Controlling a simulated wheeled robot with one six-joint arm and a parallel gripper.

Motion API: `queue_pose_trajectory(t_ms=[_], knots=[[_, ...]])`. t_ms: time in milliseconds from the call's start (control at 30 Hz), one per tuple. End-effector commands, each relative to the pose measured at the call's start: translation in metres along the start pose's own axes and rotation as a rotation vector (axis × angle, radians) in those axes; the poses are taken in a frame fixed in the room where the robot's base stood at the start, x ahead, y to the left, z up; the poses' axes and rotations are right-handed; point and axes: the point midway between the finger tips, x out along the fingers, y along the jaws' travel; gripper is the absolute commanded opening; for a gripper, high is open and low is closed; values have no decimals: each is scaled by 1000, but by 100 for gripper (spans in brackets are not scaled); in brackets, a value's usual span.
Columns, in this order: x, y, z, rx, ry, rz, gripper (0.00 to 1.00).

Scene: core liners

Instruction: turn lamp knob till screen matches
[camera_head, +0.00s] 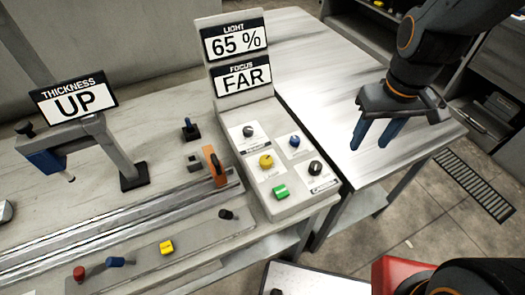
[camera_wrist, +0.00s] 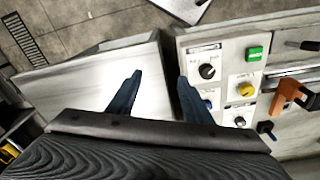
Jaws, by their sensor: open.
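The light screen (camera_head: 236,42) at the top of the console panel reads "65 %". A focus screen (camera_head: 241,77) below it reads "FAR". The console carries a yellow knob (camera_head: 266,161), a black knob (camera_head: 315,168), a blue knob (camera_head: 295,141) and a grey knob (camera_head: 248,131). Their small labels are too blurred to tell which is the lamp knob. My gripper (camera_head: 372,137) is open and empty, above the pale table right of the console. In the wrist view, the black knob (camera_wrist: 207,71) and yellow knob (camera_wrist: 246,90) lie right of the fingers, apart from them.
A green switch (camera_head: 280,192) is at the console's front. A thickness sign (camera_head: 74,100) reading "UP" stands left, beside a metal rail (camera_head: 120,220) with an orange upright part (camera_head: 214,167). The pale table (camera_head: 310,60) is bare. A dark shelf unit (camera_head: 495,110) is at right.

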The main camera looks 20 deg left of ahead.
Motion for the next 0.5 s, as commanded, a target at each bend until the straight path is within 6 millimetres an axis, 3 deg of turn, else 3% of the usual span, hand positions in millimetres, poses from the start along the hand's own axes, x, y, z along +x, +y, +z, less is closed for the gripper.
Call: queue_pose_trajectory(t_ms=[33,100,300,400,500], knots=[[1,-27,-12,-129,-11,-9,46],[3,-62,-26,-305,-24,-20,46],[8,-157,-45,-754,-55,-46,46],[10,-194,-46,-914,-65,-55,46],[12,-218,-46,-1021,-72,-61,46]])
